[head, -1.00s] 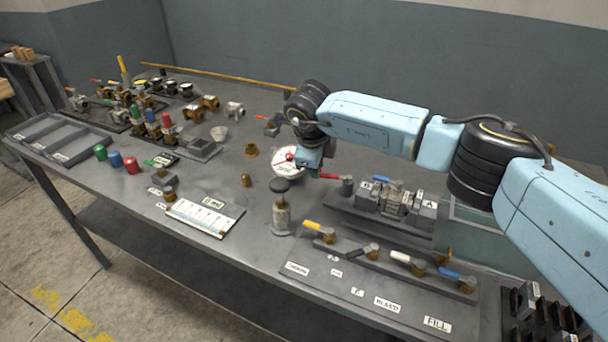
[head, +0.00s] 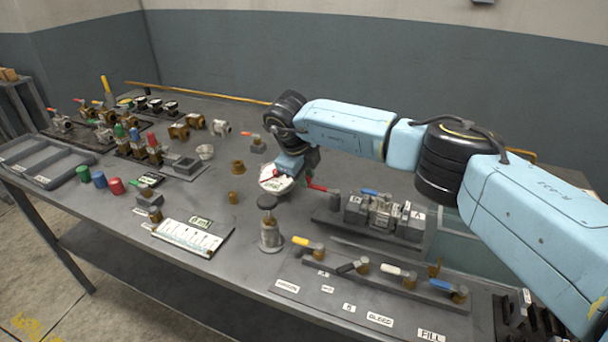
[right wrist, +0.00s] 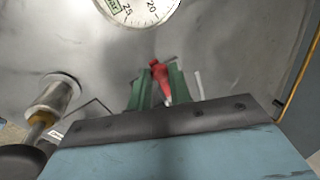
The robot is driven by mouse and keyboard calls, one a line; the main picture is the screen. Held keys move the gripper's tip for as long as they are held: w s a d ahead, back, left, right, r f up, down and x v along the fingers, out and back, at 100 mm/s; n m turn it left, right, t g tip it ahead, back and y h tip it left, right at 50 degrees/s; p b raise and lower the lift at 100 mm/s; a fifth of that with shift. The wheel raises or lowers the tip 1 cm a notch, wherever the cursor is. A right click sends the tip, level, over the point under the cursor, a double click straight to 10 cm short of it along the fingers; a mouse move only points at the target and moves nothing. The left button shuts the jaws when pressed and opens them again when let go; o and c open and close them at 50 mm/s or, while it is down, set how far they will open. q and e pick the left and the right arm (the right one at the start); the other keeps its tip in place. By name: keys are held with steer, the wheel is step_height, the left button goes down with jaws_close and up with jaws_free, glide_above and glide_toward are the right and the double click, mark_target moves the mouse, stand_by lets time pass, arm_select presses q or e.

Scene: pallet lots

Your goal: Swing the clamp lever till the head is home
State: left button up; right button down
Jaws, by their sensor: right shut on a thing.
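The red clamp lever (head: 317,187) shows in the head view at the left end of the clamp fixture, beside a short grey post (head: 335,202). My right gripper (head: 305,181) reaches it from above. In the right wrist view, the green fingers of my right gripper (right wrist: 158,88) are shut around the red lever (right wrist: 159,72), whose end shows between them. The fixture's grey blocks (head: 383,215) stand in a row on a dark base. I cannot tell how close the clamp head is to its seat. My left gripper is out of view.
A metal cylinder with a dark knob (head: 270,235) stands in front. A rail of coloured valve handles (head: 375,268) runs along the near edge. Valves and trays fill the left; the bench between is partly clear.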

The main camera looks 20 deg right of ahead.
steer(key=c, duration=1.3)
jaws_free()
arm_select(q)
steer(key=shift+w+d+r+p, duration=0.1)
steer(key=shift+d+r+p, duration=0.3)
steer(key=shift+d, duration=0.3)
arm_select(e)
steer(key=v, duration=1.3)
steer(key=shift+r, duration=0.25)
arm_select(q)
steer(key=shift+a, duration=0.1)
